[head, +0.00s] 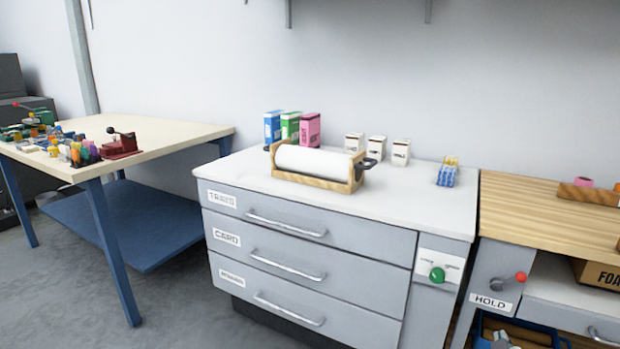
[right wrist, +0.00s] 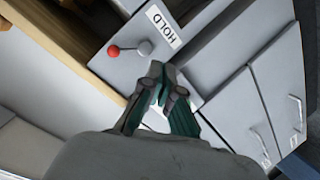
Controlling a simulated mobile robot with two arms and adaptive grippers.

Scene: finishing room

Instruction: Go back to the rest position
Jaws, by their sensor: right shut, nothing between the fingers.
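My right gripper (head: 502,340) shows only in part at the bottom edge of the head view, below the HOLD label (head: 491,302). In the right wrist view my right gripper (right wrist: 161,72) has its dark, green-sided fingers brought together at the tips, with nothing between them. It is in front of the grey panel that bears the HOLD label (right wrist: 164,26) and the lever with a red knob (right wrist: 113,51). I cannot tell whether the fingertips touch the panel. My left gripper is not in view.
A grey drawer cabinet (head: 300,232) carries a paper roll holder (head: 318,165), boxes and a green knob (head: 437,274). A wood-topped bench (head: 540,215) adjoins on the right. A blue-legged table (head: 170,132) with tools stands left. The floor (head: 180,310) in front is clear.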

